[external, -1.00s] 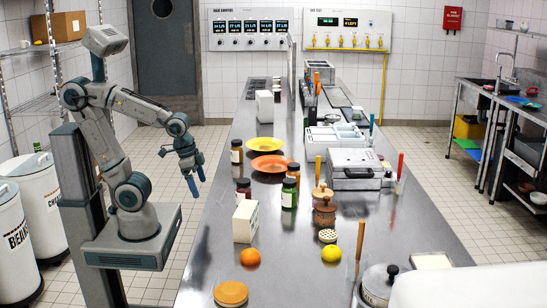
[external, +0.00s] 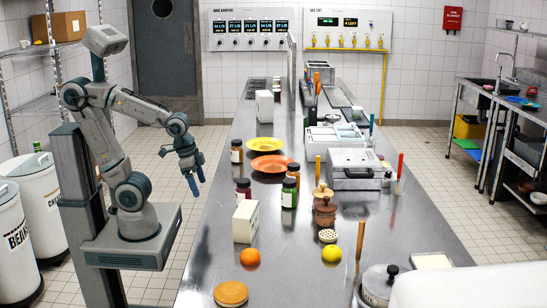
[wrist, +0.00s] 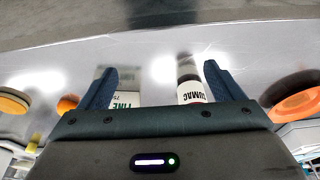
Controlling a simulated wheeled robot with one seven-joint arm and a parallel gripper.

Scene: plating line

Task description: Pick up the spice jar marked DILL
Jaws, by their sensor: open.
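My gripper (external: 196,181) hangs open and empty in the air left of the long steel counter, blue fingers pointing down. In the wrist view, my gripper's fingers (wrist: 160,84) are wide apart. Between them a jar labelled SUMAC (wrist: 190,88) shows near the right finger. No label reading DILL can be made out.
A white box (external: 245,222) stands on the counter's near left; its label part reads FINE in the wrist view (wrist: 124,98). An orange plate (external: 271,163), yellow plate (external: 265,143), orange fruit (external: 250,257) and wooden-topped pot (external: 325,213) stand around the jars.

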